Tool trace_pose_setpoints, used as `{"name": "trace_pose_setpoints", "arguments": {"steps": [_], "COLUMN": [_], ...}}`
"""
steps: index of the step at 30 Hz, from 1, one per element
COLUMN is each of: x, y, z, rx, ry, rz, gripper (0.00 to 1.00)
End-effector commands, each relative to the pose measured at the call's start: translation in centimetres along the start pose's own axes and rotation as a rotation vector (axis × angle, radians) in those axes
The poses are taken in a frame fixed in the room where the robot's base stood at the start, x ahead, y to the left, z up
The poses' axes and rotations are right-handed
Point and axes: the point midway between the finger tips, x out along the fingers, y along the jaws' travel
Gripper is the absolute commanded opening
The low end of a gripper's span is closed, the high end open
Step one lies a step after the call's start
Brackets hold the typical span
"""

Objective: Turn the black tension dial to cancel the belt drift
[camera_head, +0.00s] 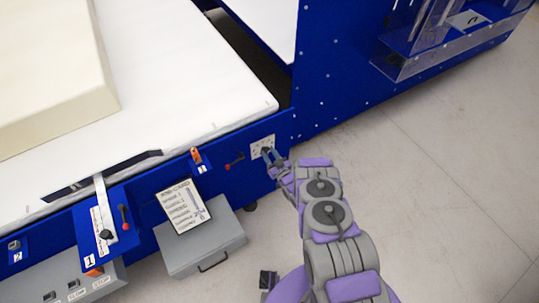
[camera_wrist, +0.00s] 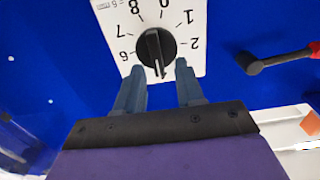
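The black tension dial (camera_wrist: 154,49) sits on a white plate (camera_wrist: 190,14) marked with numbers, on the blue machine side. In the wrist view the plate looks upside down, and the dial's light pointer line points down the picture. My gripper (camera_wrist: 157,72) has its two fingers spread, with the lower part of the dial between or just in front of their tips; I cannot tell if they touch it. In the head view my gripper (camera_head: 268,155) is right at the white plate (camera_head: 262,145), and the dial is mostly hidden there.
A red-handled black lever (camera_wrist: 280,60) is beside the dial; it also shows in the head view (camera_head: 234,161). A job card (camera_head: 183,206) rests on a grey box (camera_head: 208,245). A foam block (camera_head: 55,70) lies on the white belt (camera_head: 170,90). Floor is clear at right.

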Motion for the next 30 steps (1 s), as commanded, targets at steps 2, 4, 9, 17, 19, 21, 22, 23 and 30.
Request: {"name": "trace_pose_setpoints", "arguments": {"steps": [2,4,9,17,19,21,22,23,30], "x": [0.0,0.0,-0.7,-5.3,-6.9,-8.5,-9.2,-9.8,-14.7], "y": [0.0,0.0,0.1,0.2,0.2,0.1,0.1,0.2,0.1], "z": [0.0,0.0,0.0,0.0,0.1,0.2,0.1,0.2,0.3], "rx": [0.000,0.000,-0.001,0.002,0.003,0.004,0.004,0.003,0.002], "ry": [0.000,0.000,0.000,-0.003,-0.004,-0.006,-0.004,-0.003,-0.004], "rz": [0.000,0.000,0.001,0.004,0.005,0.005,0.006,0.005,0.005], "gripper": [0.37,0.37,0.37,0.37,0.37,0.37,0.37,0.37,0.37]}}
